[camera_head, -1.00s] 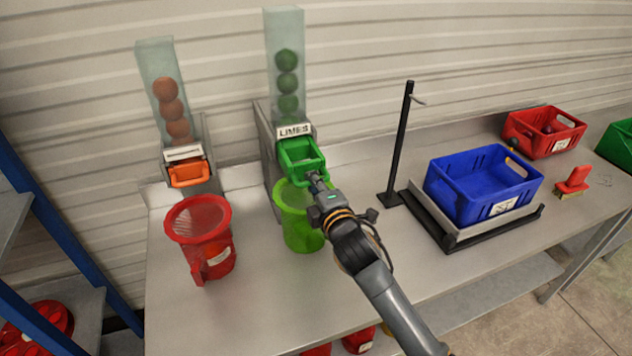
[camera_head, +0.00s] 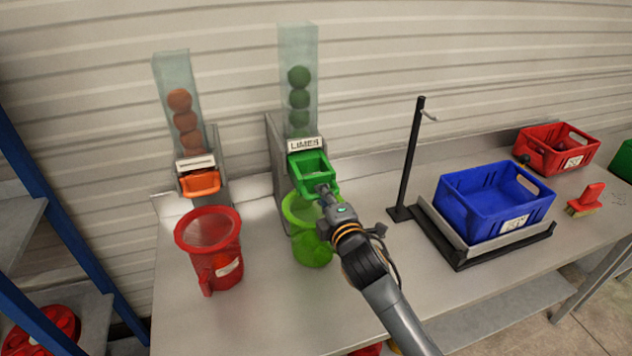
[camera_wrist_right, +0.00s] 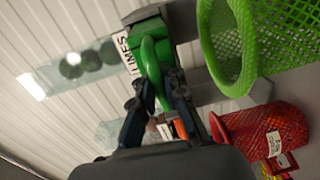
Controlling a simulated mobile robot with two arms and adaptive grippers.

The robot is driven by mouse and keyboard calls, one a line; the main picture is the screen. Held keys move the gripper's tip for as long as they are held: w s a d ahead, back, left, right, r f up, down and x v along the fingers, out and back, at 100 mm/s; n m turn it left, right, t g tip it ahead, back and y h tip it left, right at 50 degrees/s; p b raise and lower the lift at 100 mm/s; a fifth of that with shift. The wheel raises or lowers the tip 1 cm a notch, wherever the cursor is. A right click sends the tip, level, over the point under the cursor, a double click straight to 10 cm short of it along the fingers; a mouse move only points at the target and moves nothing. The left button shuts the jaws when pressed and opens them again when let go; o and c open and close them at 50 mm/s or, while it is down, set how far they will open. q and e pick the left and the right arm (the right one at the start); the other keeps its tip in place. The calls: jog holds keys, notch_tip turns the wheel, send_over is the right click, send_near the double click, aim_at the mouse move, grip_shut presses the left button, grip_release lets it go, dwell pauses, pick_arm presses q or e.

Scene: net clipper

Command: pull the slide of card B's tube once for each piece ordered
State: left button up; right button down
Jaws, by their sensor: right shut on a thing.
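The clear lime tube (camera_head: 298,62) holds several green limes and carries a "LIMES" label (camera_head: 305,145). Its green slide (camera_head: 311,167) sits at the bottom of the tube, above a lime-green mesh basket (camera_head: 312,247). My right gripper (camera_head: 325,192) is shut on the front handle of the green slide; the right wrist view shows its fingers (camera_wrist_right: 158,98) around the green handle (camera_wrist_right: 151,62). A second tube (camera_head: 173,72) holds several orange balls above an orange slide (camera_head: 200,183); its label is too small to read. I cannot make out a card marked B. My left gripper is not in view.
A red mesh basket (camera_head: 209,250) stands below the orange slide. To the right are a black post (camera_head: 411,155), a blue crate (camera_head: 500,205) on a low stand, a red crate (camera_head: 557,150) and a red-handled brush (camera_head: 586,200). The bench front is mostly clear.

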aim_at(308, 168)
jog(key=shift+b+x, duration=0.8)
jog(key=shift+x, duration=1.65)
jog(key=shift+b+x, duration=1.2)
jog(key=shift+x, duration=1.1)
jog(key=shift+d, duration=0.1)
jog(key=shift+s+r, duration=0.1)
